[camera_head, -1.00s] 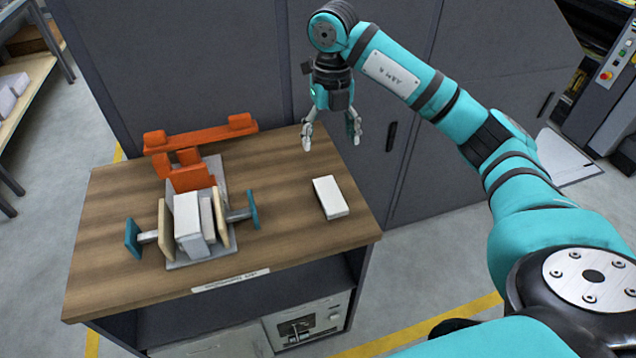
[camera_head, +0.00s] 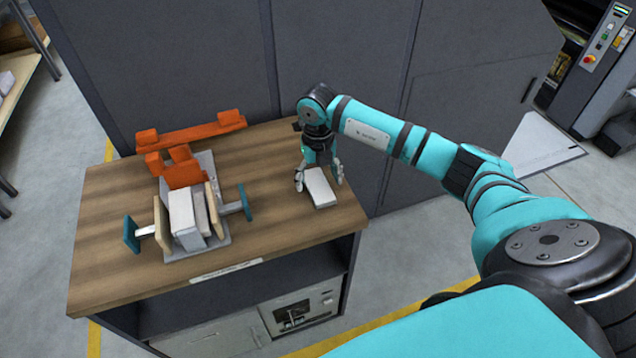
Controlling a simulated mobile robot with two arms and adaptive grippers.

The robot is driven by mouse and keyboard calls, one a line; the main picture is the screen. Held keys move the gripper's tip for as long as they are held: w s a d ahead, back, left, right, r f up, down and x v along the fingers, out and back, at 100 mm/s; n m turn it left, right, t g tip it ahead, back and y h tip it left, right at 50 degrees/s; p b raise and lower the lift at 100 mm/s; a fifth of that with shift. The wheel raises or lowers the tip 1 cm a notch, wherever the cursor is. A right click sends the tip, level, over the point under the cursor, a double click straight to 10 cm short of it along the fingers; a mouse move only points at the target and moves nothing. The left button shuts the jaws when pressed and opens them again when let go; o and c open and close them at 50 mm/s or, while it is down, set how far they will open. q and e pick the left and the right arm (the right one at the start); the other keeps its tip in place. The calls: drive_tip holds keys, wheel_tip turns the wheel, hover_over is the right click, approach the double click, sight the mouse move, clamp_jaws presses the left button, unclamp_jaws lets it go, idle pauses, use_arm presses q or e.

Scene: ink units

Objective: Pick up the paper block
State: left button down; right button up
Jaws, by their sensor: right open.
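A white paper block (camera_head: 320,190) lies flat on the right part of the wooden table (camera_head: 280,230). My right gripper (camera_head: 320,183) is open and points down at the far end of this block, with one finger on each side of it. Whether the fingers touch the block cannot be told. More white blocks (camera_head: 188,220) stand in a clamp-like fixture on the left of the table. My left gripper is not in view.
The fixture has a grey base plate (camera_head: 210,240), wooden jaws, blue-green handles and an orange bar (camera_head: 190,132) behind it. A grey cabinet (camera_head: 200,60) stands behind the table. Bare tabletop lies between the fixture and the single block.

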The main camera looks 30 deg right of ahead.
drive_tip(key=shift+f, duration=0.9)
drive_tip(key=c, duration=1.3)
drive_tip(key=shift+r, duration=0.1)
